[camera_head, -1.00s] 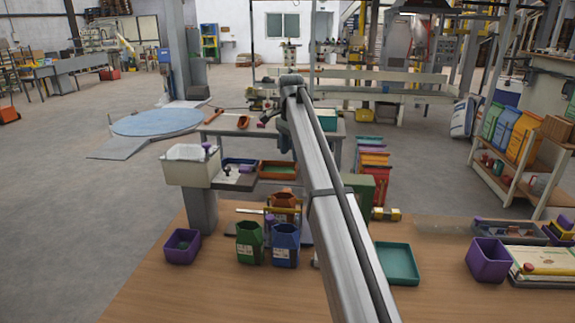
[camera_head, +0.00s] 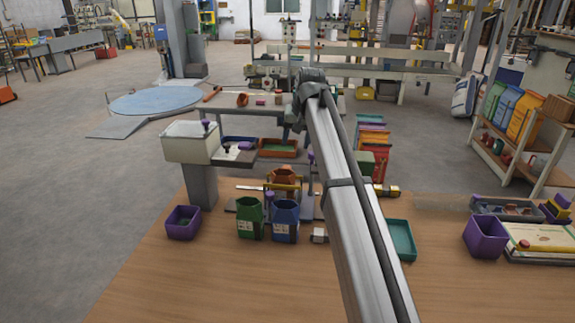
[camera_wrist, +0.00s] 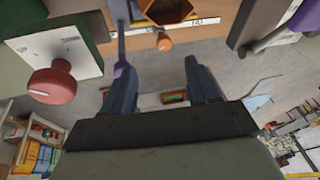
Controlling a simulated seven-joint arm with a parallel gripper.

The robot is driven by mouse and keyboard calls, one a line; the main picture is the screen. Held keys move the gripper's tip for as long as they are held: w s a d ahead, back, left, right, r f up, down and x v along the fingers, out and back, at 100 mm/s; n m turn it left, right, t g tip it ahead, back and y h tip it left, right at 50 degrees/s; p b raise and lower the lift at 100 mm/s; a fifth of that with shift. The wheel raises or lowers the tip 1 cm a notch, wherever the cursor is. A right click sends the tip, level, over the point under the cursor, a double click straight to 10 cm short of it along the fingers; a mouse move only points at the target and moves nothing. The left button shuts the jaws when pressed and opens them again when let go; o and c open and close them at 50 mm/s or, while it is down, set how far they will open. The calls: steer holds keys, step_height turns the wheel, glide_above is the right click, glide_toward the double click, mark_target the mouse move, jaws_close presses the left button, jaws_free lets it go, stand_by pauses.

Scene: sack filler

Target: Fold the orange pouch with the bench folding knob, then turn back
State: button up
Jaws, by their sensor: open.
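The orange pouch (camera_head: 284,176) stands open-topped at the bench's far edge, behind the green and blue pouches. In the wrist view an orange open-topped shape (camera_wrist: 167,10), apparently this pouch, is cut by the top edge. A small orange knob (camera_wrist: 164,42) shows just below it. A larger red knob (camera_wrist: 52,82) sits on a white-faced green box at upper left. I cannot tell which is the folding knob. My gripper (camera_wrist: 161,82) is open, with nothing seen between its fingers and both knobs apart from them. My arm hides part of the bench in the head view.
A green pouch (camera_head: 250,218) and a blue pouch (camera_head: 286,221) stand in front. A purple bin (camera_head: 183,222) is at left, a teal tray (camera_head: 403,240) right of my arm, another purple bin (camera_head: 486,236) further right. The bench's front is mostly clear.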

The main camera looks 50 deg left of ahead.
mark_target(287, 167)
steer(key=a+f+n, duration=0.1)
steer(key=a+f, duration=0.1)
steer(key=f, duration=0.2)
steer(key=w+a+f+n, duration=0.1)
steer(key=a+f+n, duration=0.1)
steer(key=f, duration=0.2)
steer(key=a+f+n, duration=0.2)
steer(key=f, duration=0.2)
steer(key=shift+w+a+f+y, duration=0.15)
steer(key=shift+w+y, duration=0.1)
steer(key=shift+y, duration=0.05)
steer(key=shift+c, duration=0.4)
steer(key=c, duration=1)
steer(key=shift+o, duration=0.2)
steer(key=shift+s+m+t, duration=0.1)
steer(key=shift+m+t, duration=0.9)
steer(key=shift+m, duration=1.2)
